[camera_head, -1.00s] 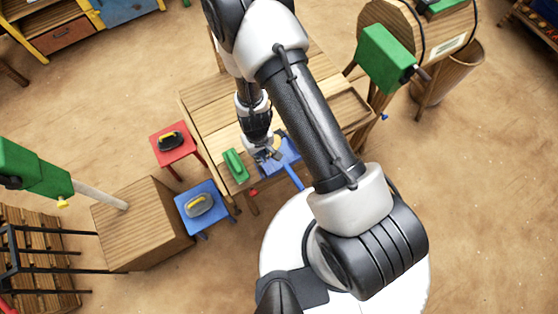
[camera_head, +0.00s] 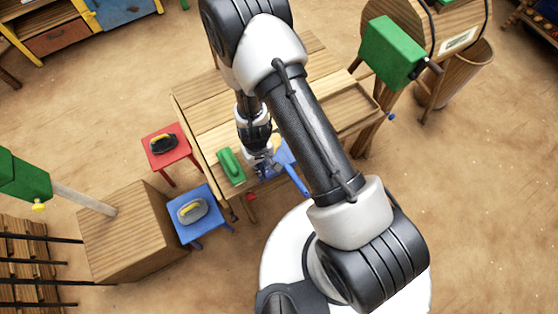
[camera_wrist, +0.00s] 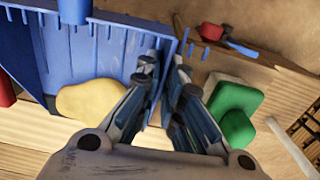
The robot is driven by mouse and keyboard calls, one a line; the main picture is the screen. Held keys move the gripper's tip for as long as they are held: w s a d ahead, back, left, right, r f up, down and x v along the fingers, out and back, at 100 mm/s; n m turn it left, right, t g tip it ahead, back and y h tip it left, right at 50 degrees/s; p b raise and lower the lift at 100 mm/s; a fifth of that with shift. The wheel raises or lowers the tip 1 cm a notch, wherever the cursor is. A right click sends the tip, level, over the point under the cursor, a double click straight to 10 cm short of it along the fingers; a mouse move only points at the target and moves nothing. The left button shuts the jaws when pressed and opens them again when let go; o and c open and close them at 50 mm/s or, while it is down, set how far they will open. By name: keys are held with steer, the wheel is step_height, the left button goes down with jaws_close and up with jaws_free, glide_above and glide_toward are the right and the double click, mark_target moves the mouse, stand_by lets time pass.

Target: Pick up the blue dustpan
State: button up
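The blue dustpan (camera_head: 286,157) lies on the wooden table, partly hidden behind my arm, with its handle pointing toward my base. In the wrist view the dustpan (camera_wrist: 110,45) fills the upper left, with its ridged pan and raised side wall. My gripper (camera_head: 264,168) is down at the dustpan's left side. In the wrist view my gripper (camera_wrist: 165,68) has its fingers close together on either side of the thin side wall, and looks shut on it. Any lift off the table cannot be made out.
A green block-like object (camera_head: 231,166) stands left of my gripper. A wooden box (camera_head: 125,235) stands front left.

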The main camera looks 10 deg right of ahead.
jaws_close()
stand_by(0.3)
stand_by(0.4)
step_height(320, 180, up, 20)
steer(key=p, duration=2)
steer(key=shift+f, duration=0.2)
